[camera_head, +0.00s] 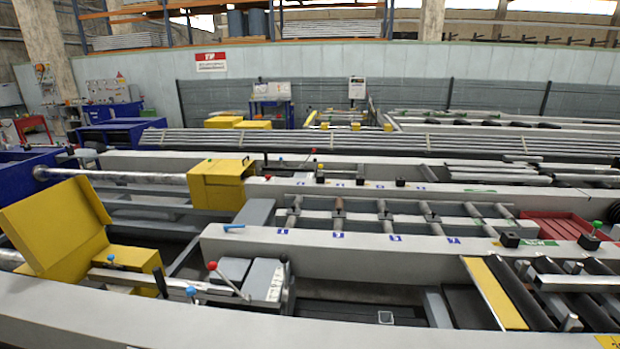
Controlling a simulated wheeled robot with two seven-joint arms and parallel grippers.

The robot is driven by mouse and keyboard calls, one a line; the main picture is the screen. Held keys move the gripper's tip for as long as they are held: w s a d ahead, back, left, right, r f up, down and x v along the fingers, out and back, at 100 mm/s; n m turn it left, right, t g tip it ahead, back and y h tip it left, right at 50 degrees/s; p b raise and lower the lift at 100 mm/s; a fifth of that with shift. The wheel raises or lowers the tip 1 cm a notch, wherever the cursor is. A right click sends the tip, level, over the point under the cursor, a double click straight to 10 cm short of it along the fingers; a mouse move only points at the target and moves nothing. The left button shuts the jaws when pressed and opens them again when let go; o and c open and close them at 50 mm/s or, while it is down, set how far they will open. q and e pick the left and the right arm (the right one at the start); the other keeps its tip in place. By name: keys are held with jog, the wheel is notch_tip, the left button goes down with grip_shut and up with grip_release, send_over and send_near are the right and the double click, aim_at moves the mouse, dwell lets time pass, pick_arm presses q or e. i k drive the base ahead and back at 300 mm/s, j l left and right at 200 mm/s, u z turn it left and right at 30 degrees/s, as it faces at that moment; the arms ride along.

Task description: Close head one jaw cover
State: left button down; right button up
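A yellow jaw cover (60,230) stands at the left on the near machine bed. Its large flat lid (48,222) is tilted up and back to the left, so it stands open. Its lower yellow box part (130,262) sits to the right of the lid. A second yellow cover (222,184) farther back, at the end of a metal bar, looks shut. I cannot read any label that tells which one is head one. Neither of my grippers shows in the view.
A red-knobbed lever (227,279) and a grey block (265,281) stand right of the open cover. Long grey beams (400,255) run across the scene. Rollers (535,292) and a yellow strip (494,293) lie at the right. A red tray (565,230) is behind them.

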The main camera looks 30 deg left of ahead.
aim_at(45, 226)
jog(key=k+j, duration=0.15)
jog(key=j, duration=0.4)
jog(key=k+j, duration=0.15)
jog(key=j, duration=0.45)
jog(key=k+j+z, duration=0.1)
jog(key=j, duration=0.45)
jog(key=k+j, duration=0.15)
jog(key=j, duration=0.4)
jog(key=k+j, duration=0.2)
jog(key=j, duration=0.35)
jog(key=k+j+z, duration=0.1)
jog(key=j, duration=0.5)
jog(key=k+j, duration=0.2)
jog(key=j, duration=0.35)
jog(key=k+j, duration=0.2)
jog(key=j, duration=0.8)
jog(key=k+j, duration=0.15)
jog(key=j, duration=0.3)
jog(key=j+z, duration=0.1)
jog(key=j, duration=0.4)
jog(key=k+j, duration=0.15)
jog(key=j, duration=0.35)
jog(key=k+j, duration=0.1)
jog(key=j, duration=0.85)
jog(key=k+z, duration=0.05)
